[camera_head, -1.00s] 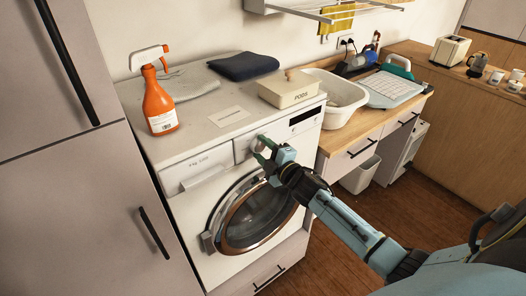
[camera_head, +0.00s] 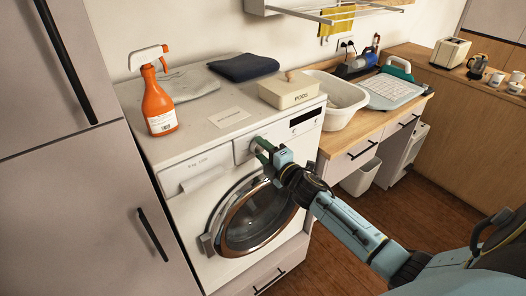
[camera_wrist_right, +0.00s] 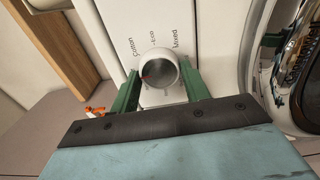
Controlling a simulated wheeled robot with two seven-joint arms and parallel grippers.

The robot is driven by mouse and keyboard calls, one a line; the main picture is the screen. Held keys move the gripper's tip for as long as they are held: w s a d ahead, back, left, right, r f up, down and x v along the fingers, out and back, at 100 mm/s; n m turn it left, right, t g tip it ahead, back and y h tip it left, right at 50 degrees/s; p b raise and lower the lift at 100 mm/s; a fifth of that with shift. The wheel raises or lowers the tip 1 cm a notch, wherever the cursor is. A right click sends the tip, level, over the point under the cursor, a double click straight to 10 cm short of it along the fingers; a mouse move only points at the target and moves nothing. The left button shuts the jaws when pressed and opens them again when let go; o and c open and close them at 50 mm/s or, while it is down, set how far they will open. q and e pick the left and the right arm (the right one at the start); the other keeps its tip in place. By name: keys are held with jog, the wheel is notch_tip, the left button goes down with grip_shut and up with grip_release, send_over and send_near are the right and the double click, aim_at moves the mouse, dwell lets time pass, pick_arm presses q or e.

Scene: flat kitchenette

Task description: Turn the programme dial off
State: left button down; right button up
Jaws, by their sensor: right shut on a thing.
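The programme dial (camera_wrist_right: 160,72) is a round white knob with a grey face on the washing machine's white front panel. A red mark shows at its left side in the wrist view. Printed words "Cotton", "Eco" and "Mixed" stand beyond it on the panel. My right gripper (camera_wrist_right: 160,84) has its two green fingers on either side of the dial, shut on it. In the head view the right gripper (camera_head: 263,150) is at the panel of the washing machine (camera_head: 190,235), above the round door, and mostly hides the dial. My left gripper is not in view.
The round door (camera_head: 252,220) is just below my right gripper. On the machine top stand an orange spray bottle (camera_head: 158,105), a "PODS" box (camera_head: 288,93) and a folded dark cloth (camera_head: 243,67). A white basin (camera_head: 340,100) stands on the counter to the right.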

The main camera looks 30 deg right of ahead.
jog(key=o, duration=1)
jog(key=shift+s, duration=0.15)
jog(key=s, duration=0.4)
jog(key=s+b, duration=0.1)
jog(key=s, duration=0.3)
jog(key=s+d, duration=0.1)
jog(key=s, duration=0.4)
jog(key=s+f+m+g+h+b, duration=0.1)
jog(key=s+f+m+g+b, duration=0.2)
jog(key=f, duration=0.9)
jog(key=s+f+m+g+b, duration=0.1)
jog(key=s+f+m+g, duration=0.3)
jog(key=f, duration=0.9)
jog(key=s+f+m+g+h+b, duration=0.1)
jog(key=s+f+m+b, duration=0.3)
jog(key=f, duration=0.8)
jog(key=s+a+f+m+g, duration=0.2)
jog(key=s+a+f+g, duration=0.1)
jog(key=s+f, duration=0.4)
jog(key=s+a+f+m+g+b, duration=0.1)
jog(key=s+a+f+g, duration=0.2)
jog(key=s+f, duration=0.4)
jog(key=s+a+f+m+g, duration=0.2)
jog(key=s+f, duration=0.5)
jog(key=s, duration=0.7)
jog(key=shift+s+a+m+g+y+b, duration=0.15)
jog(key=shift+a+m+g+y+b, duration=0.25)
jog(key=shift+a, duration=0.7)
